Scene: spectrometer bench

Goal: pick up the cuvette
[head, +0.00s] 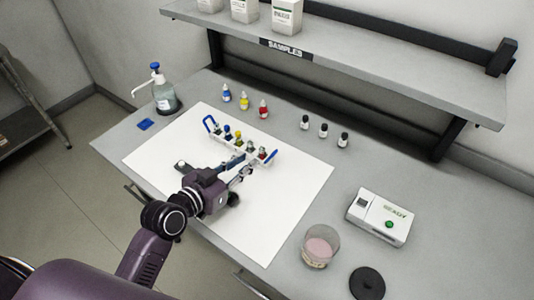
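A white rack (213,140) with blue end handles stands on the white mat (285,205). It holds several small pieces with dark blue, yellow, green and dark tops. I cannot tell for sure which of these is the cuvette. My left gripper (247,167) is just in front of the rack's right half, with its fingers pointing at it. The fingers look apart, and I see nothing clearly held between them. The gripper hides part of the rack's front. My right gripper is not in view.
Dropper bottles with blue, yellow and red caps (244,101) and dark-capped vials (323,130) stand behind the mat. A pump bottle (165,96) is at left. A spectrometer (379,217), a pink-bottomed beaker (320,246) and a black disc (367,283) are at right. A shelf (385,65) overhangs the back.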

